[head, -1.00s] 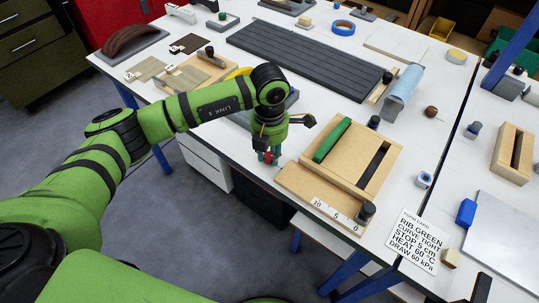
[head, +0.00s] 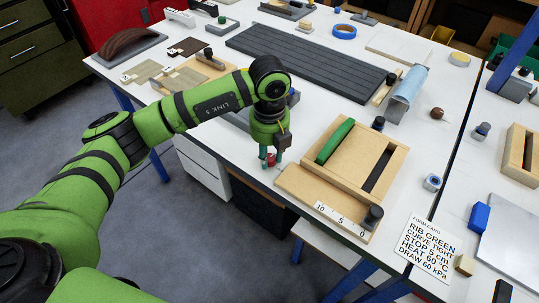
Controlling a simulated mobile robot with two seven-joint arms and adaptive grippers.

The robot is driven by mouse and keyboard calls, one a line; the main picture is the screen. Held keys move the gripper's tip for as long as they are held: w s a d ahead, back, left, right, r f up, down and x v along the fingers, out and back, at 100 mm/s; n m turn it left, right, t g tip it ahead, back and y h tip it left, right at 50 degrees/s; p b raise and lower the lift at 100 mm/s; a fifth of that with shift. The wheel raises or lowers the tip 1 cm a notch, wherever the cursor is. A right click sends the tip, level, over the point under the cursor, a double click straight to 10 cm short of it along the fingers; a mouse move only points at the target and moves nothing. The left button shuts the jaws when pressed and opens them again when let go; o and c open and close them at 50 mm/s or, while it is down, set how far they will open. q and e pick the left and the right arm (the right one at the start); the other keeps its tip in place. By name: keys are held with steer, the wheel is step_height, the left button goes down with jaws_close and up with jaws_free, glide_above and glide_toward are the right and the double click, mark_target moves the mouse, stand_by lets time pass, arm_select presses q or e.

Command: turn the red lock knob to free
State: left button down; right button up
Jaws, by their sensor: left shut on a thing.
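The red lock knob (head: 270,159) shows as a small red part low between the fingers of my left gripper (head: 271,161). The gripper points down and is shut on the knob, just left of the wooden form box. The fingers partly hide the knob, so its turn position cannot be read. The wooden form box (head: 335,202) has a green rib (head: 335,141) lying along its left side, a dark slot and a scale marked 10, 5, 0 at its front. My right gripper is not in view.
A form card (head: 430,246) lies right of the box, with a blue block (head: 479,217) beyond it. A dark slatted panel (head: 305,62) lies behind. The table's front edge is close to the gripper.

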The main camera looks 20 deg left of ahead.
arm_select(q)
steer(key=shift+n, duration=0.6)
steer(key=c, duration=0.9)
jaws_free()
steer(key=shift+c, duration=0.2)
